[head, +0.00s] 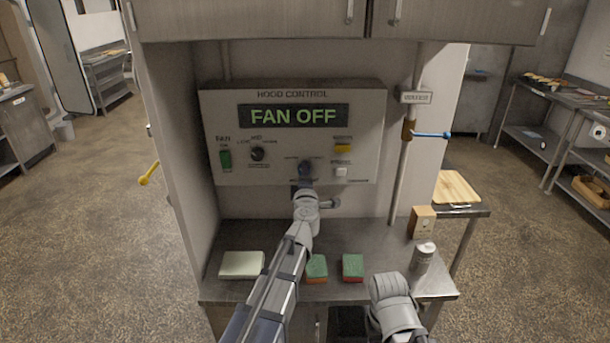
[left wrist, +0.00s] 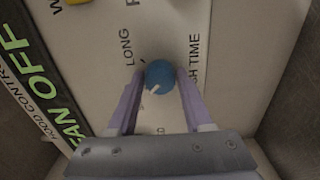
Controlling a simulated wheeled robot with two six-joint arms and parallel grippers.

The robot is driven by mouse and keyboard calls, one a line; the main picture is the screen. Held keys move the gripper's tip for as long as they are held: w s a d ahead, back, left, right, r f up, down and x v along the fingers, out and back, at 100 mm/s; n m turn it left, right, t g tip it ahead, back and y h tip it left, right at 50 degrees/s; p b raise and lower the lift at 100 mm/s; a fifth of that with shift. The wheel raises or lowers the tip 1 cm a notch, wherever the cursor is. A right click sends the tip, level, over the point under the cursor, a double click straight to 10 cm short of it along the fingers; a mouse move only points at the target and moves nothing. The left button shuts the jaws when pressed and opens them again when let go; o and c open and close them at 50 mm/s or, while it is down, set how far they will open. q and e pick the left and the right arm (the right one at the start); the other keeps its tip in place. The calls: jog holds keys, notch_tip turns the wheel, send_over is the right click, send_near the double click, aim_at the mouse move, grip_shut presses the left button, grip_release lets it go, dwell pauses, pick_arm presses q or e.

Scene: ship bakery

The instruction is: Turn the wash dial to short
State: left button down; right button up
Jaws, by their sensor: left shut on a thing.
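The blue wash dial (head: 305,168) is on the lower middle of the hood control panel (head: 220,110). In the left wrist view the blue dial (left wrist: 159,72) sits between the two fingers of my left gripper (left wrist: 160,84), which is shut on it. A white pointer mark on the dial points to the lower left of that view. The word LONG stands to the left of the dial, and a partly covered TIME label to the right. In the head view my left gripper (head: 304,184) reaches the panel from below. My right arm shows at lower right; its gripper is out of view.
The display (head: 293,116) reads FAN OFF. A black knob (head: 257,154), green switch (head: 225,160), yellow button (head: 343,147) and white button (head: 341,172) share the panel. Two sponges (head: 353,267), a folded cloth (head: 242,265) and a canister (head: 423,257) stand on the counter below.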

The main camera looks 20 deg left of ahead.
dwell(0.5)
pick_arm(q)
jog(key=shift+c, duration=1.5)
grip_release()
jog(key=v, duration=0.8)
jog(key=shift+w, duration=0.1)
